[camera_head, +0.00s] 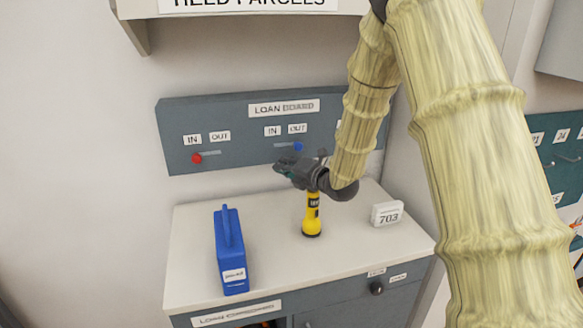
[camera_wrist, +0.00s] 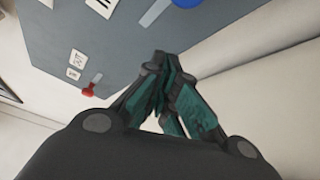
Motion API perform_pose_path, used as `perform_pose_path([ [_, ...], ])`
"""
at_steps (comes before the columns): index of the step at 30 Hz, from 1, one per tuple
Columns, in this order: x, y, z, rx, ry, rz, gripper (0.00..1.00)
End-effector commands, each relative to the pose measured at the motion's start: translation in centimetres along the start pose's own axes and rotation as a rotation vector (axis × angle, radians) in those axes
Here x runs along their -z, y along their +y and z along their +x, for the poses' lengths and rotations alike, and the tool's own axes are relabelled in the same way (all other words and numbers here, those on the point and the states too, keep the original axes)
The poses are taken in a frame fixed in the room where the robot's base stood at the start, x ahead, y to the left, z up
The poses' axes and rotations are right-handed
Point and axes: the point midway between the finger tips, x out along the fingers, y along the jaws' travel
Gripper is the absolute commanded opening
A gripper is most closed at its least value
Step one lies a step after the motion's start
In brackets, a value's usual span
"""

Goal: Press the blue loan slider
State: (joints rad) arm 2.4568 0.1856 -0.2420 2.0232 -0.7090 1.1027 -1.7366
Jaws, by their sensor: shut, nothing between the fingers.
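The blue loan slider (camera_head: 298,146) is a small round knob on the grey loan board (camera_head: 235,112). It sits at the right end of its slot, below an OUT label. It also shows in the wrist view, where the blue knob (camera_wrist: 187,3) is large and cut off by the top edge. My gripper (camera_head: 281,165) is shut and empty, its green-padded fingers pointing left just below and in front of the blue slider. In the wrist view my gripper (camera_wrist: 163,64) is apart from the knob in the picture; the depth gap is hard to tell.
A red slider (camera_head: 197,158) is at the left end of its slot. On the cabinet top (camera_head: 265,265) stand a blue case (camera_head: 230,255), a yellow flashlight (camera_head: 311,220) below my gripper, and a 703 sign (camera_head: 387,213). A shelf (camera_head: 150,10) overhangs above.

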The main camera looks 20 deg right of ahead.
Motion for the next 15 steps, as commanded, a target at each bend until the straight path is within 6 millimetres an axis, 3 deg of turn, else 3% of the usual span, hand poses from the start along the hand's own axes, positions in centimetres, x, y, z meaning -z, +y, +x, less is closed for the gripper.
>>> perform_pose_path([
  [6,-0.2,-0.2,-4.5,0.001,-0.005,0.0,0.0],
  [15,-0.2,-0.1,-8.7,0.002,-0.004,0.002,0.0],
])
